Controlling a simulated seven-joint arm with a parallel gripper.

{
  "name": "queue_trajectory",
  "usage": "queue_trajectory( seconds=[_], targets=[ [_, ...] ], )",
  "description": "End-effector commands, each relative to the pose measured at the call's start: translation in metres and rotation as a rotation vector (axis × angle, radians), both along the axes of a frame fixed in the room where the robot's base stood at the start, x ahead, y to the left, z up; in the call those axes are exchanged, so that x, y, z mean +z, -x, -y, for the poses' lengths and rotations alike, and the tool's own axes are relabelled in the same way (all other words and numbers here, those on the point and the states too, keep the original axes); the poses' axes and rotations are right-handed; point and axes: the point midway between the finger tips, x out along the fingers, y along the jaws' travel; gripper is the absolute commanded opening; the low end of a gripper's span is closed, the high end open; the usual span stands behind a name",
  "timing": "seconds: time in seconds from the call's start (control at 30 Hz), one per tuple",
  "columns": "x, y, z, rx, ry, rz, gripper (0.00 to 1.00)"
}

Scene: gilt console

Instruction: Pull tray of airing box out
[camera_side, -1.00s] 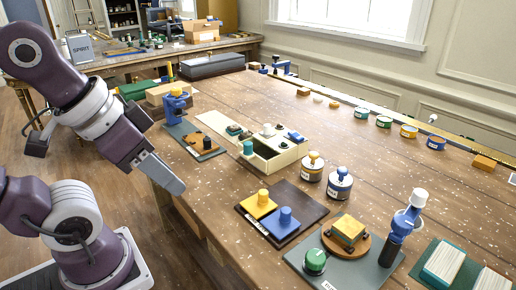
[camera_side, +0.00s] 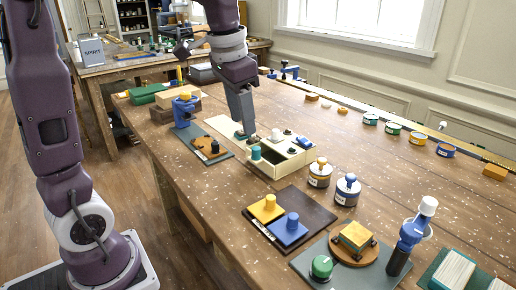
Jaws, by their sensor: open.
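The airing box (camera_side: 292,163) is a low cream box on the wooden table, with a dark opening in its top at the near end. A teal knob (camera_side: 256,153) stands at its left side, and small dark, white and blue pieces sit on top of it. I cannot clearly tell the tray's edges from the box. My gripper (camera_side: 243,134) points down over the box's far left part, just behind the teal knob. It is open, and the gap between its fingers is hard to see. Whether it touches anything is unclear. My arm hides part of the cream panel behind.
A blue clamp-like tool (camera_side: 185,108) and a brown piece on a grey mat (camera_side: 207,147) stand to the left. Two labelled jars (camera_side: 346,190) stand close to the right. A dark board (camera_side: 312,216) with yellow and blue blocks lies in front.

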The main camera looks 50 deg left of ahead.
Motion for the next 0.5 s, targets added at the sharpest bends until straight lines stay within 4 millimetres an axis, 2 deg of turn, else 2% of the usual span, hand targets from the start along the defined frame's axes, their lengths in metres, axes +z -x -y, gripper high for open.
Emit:
queue_trajectory(
  seconds=[0.03,0.1,0.2,0.33,0.5],
  targets=[
    [-0.015,-0.028,-0.020,-0.014,0.003,-0.052,0.45],
    [-0.035,-0.059,-0.044,-0.045,0.010,-0.108,0.45],
    [-0.061,-0.085,-0.070,-0.080,0.022,-0.163,0.45],
    [-0.080,-0.097,-0.085,-0.101,0.032,-0.192,0.45],
    [-0.109,-0.097,-0.085,-0.104,0.033,-0.197,0.45]
  ],
)
